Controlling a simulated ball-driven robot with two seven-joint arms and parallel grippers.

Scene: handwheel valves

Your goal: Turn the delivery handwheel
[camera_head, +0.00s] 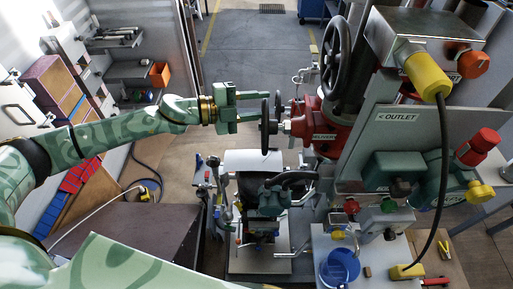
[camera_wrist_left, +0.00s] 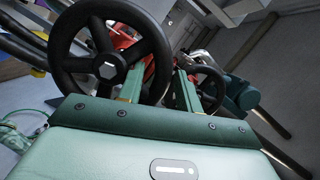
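The delivery handwheel (camera_head: 265,128) is black and seen nearly edge-on in the head view, in front of the red valve body labelled "DELIVERY" (camera_head: 323,137). In the left wrist view a black spoked handwheel (camera_wrist_left: 107,67) with a pale hex hub stands close before the gripper, apparently the same one. My left gripper (camera_head: 262,107) is open, its two fingers spread and pointing right at the wheel's upper rim. In the left wrist view the gripper (camera_wrist_left: 158,90) has part of the rim showing between its fingers; contact cannot be told. My right gripper is not in view.
A large black handwheel (camera_head: 336,67) stands above the red valve. Another dark handwheel (camera_head: 291,179) lies low in front. Open floor (camera_head: 250,55) lies behind.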

